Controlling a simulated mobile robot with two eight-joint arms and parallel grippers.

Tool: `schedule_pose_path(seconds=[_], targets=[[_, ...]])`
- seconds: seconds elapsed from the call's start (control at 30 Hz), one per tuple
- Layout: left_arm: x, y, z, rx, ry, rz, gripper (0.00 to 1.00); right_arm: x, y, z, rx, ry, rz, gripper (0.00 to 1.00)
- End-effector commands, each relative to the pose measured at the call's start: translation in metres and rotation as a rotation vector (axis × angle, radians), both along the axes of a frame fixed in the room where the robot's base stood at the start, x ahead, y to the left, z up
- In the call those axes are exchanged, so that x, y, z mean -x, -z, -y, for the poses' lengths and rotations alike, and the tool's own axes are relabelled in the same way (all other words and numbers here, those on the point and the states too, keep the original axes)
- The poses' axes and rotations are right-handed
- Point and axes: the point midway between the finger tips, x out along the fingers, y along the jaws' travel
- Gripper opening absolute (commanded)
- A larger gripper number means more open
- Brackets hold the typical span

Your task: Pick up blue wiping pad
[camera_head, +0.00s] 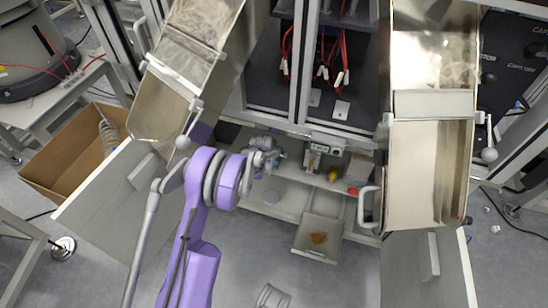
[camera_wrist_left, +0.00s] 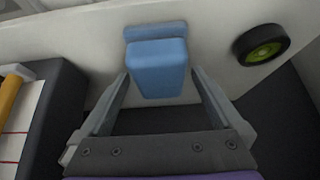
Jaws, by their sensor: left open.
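In the left wrist view, the blue wiping pad (camera_wrist_left: 157,68) is a light-blue block with a darker blue strip along its top, against a pale panel. My left gripper (camera_wrist_left: 159,76) is open, with one finger on each side of the block. Gaps show between the block and both fingers, and I cannot tell the depth between them. In the head view, my purple arm reaches into the lower part of the cell, with the left gripper (camera_head: 268,150) small at its end. The pad cannot be made out clearly there. My right gripper is not in view.
A black wheel with a green hub (camera_wrist_left: 262,45) is right of the pad. A dark-edged holder (camera_wrist_left: 48,120) with a yellow-orange handle (camera_wrist_left: 10,92) is left. In the head view, metal chutes (camera_head: 430,175) flank the cell, and a small tray (camera_head: 303,236) holds something orange.

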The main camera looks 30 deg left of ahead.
Motion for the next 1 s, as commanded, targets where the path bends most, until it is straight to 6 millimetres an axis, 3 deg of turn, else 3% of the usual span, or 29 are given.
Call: schedule_pose_path(seconds=[0.17, 0.2, 0.63, 1.0], targets=[[0.0000, 0.0002, 0.0001, 0.000, 0.000, 0.000, 1.00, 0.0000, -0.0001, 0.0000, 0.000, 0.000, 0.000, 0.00], [0.0000, 0.0002, 0.0000, 0.000, 0.000, 0.000, 0.96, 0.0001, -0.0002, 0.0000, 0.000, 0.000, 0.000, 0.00], [0.0001, 0.0001, 0.0000, 0.000, 0.000, 0.000, 0.19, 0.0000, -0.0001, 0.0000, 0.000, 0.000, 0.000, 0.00], [0.0002, -0.0058, -0.0001, 0.000, 0.000, 0.000, 0.18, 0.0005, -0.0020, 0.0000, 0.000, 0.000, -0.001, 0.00]])
